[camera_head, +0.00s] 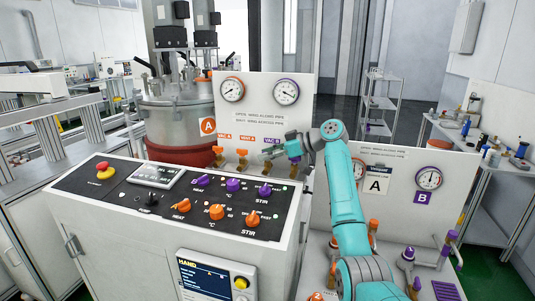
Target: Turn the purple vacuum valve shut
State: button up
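A white upright panel (305,97) behind the console carries orange labels and a purple label, which seems to read VAC B (271,140). Below the purple label is a brass-coloured valve fitting (265,189). My gripper (272,152) is in front of the panel just below that label, pointing left. It covers the area where a purple handle may be, so the handle's angle and any contact are unclear. The gripper is small and dark here, and its fingers cannot be made out as open or shut. Two orange-handled valves (242,154) stand to its left.
The console (130,235) with purple and orange knobs stands in front. A steel vessel (175,120) is behind at left. Gauges sit on the panel. A second panel (345,205) at right has more purple-handled valves (451,236). A shelf (380,103) stands farther back.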

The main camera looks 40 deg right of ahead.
jog(key=shift+d+f, duration=0.1)
jog(key=v, duration=1.1)
jog(key=shift+s+d+r, duration=0.2)
jog(key=shift+s, duration=0.1)
jog(key=shift+s, duration=0.15)
